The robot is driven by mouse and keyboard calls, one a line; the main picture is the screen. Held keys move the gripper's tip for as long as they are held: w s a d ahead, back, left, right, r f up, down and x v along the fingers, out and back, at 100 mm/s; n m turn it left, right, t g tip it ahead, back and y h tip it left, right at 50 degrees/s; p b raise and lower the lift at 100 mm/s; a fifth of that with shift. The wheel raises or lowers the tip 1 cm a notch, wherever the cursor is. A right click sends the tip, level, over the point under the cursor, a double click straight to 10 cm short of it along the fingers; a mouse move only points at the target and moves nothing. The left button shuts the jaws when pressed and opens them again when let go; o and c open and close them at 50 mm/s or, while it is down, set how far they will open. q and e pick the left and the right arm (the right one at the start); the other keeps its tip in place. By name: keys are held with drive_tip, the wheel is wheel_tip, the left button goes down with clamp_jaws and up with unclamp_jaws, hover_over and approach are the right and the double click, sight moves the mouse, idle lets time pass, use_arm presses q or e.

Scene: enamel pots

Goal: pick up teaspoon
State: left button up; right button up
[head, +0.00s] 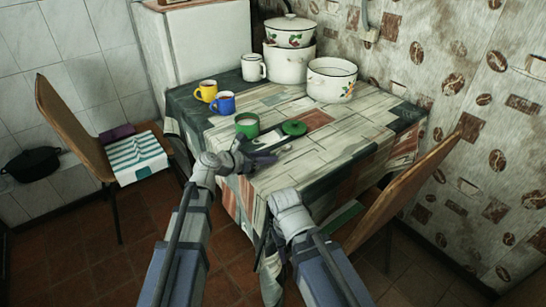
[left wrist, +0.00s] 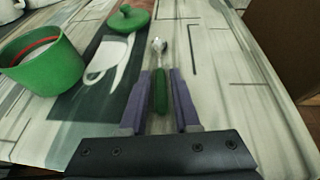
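The teaspoon has a green handle (left wrist: 160,92) and a shiny metal bowl (left wrist: 159,46). It lies on the patterned tablecloth, bowl pointing away in the left wrist view. My left gripper (left wrist: 161,74) is low over the table with its two purple fingers on either side of the handle. Narrow gaps show beside the handle, so the fingers look open. In the head view my left gripper (head: 262,157) is at the table's near side, and the spoon is hard to make out there. My right arm is bent at the near table edge; its gripper does not show.
A green mug (head: 247,126) stands close to the left gripper, with a green lid (head: 294,128) behind the spoon. Blue (head: 222,103) and yellow (head: 206,91) mugs stand at left. White enamel pots (head: 331,82) stand at the back. Chairs flank the table.

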use_arm(q)
clamp_jaws()
drive_tip(key=shift+r, duration=0.15)
idle(0.4)
wheel_tip(320, 180, up, 10)
drive_tip(key=p, duration=1)
